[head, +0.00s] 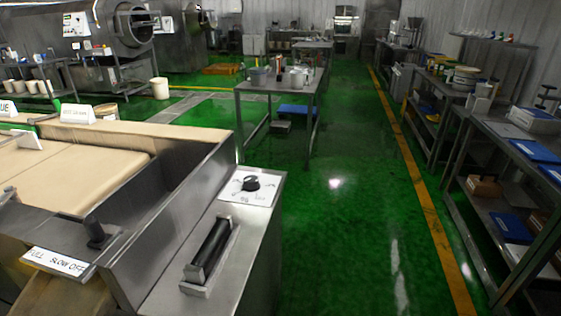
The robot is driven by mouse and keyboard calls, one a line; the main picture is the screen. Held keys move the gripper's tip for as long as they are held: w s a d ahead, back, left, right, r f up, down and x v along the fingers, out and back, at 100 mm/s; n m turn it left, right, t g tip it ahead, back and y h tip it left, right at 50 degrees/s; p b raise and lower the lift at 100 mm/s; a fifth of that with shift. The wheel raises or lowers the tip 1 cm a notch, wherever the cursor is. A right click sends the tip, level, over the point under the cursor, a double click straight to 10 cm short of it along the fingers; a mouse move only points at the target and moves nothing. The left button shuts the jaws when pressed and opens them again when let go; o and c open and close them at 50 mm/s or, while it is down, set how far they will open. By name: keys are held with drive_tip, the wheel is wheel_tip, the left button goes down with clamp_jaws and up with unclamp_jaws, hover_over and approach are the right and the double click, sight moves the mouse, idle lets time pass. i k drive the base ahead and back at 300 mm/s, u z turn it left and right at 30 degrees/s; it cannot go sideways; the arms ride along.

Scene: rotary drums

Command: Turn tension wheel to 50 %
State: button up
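A metal machine housing (265,232) stands at the lower centre of the head view. On its top a black knob (251,183) sits on a white plate with small markings, too small to read. Nearer on the same top, a long black roller (211,247) lies in a pale metal bracket. I cannot tell which of these two is the tension wheel, and I see no readable percent setting. My gripper is not in view, and nothing is seen touching the knob or the roller.
A dark lever (96,235) stands by a label reading FULL SLOW OFF (57,262). Beige belts (90,178) lie to the left. A steel table (283,88) with containers stands behind. Shelving (470,125) lines the right. The green floor (350,215) right of the housing is clear.

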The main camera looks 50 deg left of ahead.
sight(251, 181)
drive_tip(key=u, duration=0.25)
drive_tip(key=i, duration=1.85)
drive_tip(key=u, duration=1.15)
drive_tip(key=i, duration=0.9)
drive_tip(key=u, duration=1.8)
drive_tip(key=i, duration=0.75)
drive_tip(key=u, duration=0.45)
